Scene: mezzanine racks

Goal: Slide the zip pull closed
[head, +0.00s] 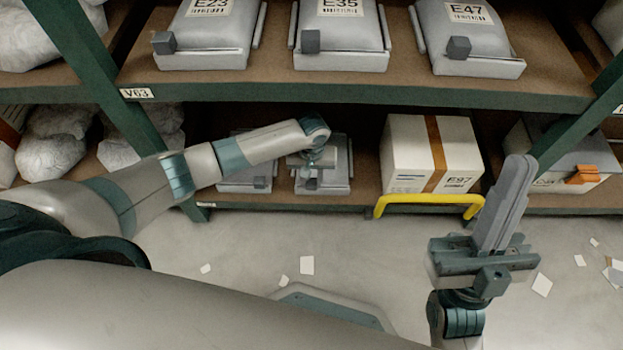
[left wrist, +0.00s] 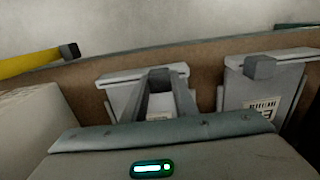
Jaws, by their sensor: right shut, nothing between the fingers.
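Several grey zip pouches lie in trays: E23 (head: 210,30), E35 (head: 340,35) and E47 (head: 465,35) on the upper shelf, two on the lower. Each visible pull is a dark grey block. My left gripper (head: 311,172) reaches down over the right lower pouch (head: 337,172) and partly hides it. In the left wrist view its fingers (left wrist: 163,88) stand either side of that pouch's zip pull (left wrist: 160,76); whether they touch it is unclear. The other lower pouch (left wrist: 262,100) has its pull at the tray end. My right gripper (head: 512,185) is shut, empty, pointing up.
A white carton E97 (head: 415,150) with an orange stripe stands right of the lower pouches, behind a yellow rail (head: 425,198). Paper scraps lie on the floor.

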